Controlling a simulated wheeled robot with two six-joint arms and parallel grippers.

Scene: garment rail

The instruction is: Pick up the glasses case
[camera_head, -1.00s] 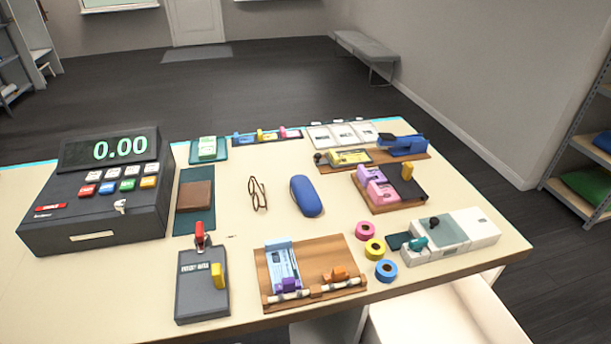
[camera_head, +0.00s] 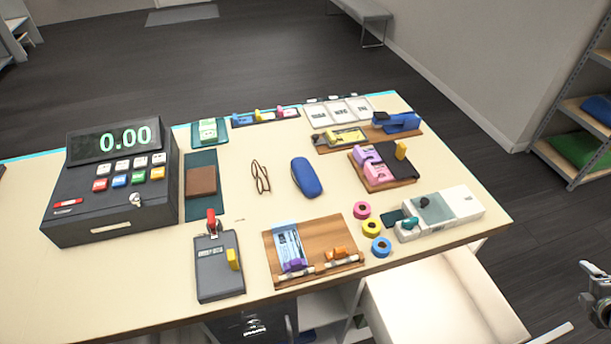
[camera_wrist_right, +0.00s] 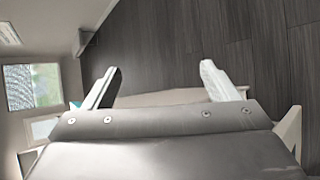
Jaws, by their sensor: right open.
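The blue glasses case (camera_head: 306,177) lies on the cream counter (camera_head: 130,290), near its middle in the head view. A pair of thin brown glasses (camera_head: 261,177) lies just to its left, apart from it. My right gripper (camera_head: 590,285) shows only partly at the lower right edge of the head view, well away from the case. In the right wrist view my right gripper (camera_wrist_right: 165,85) is open, with its two fingers wide apart and nothing between them. My left gripper is not seen.
A cash register (camera_head: 110,185) stands at the counter's left. A brown wallet (camera_head: 202,181) lies left of the glasses. A wooden board (camera_head: 325,238), tape rolls (camera_head: 371,227) and a pink-block tray (camera_head: 405,168) surround the case. A white chair-like block (camera_head: 430,300) stands in front.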

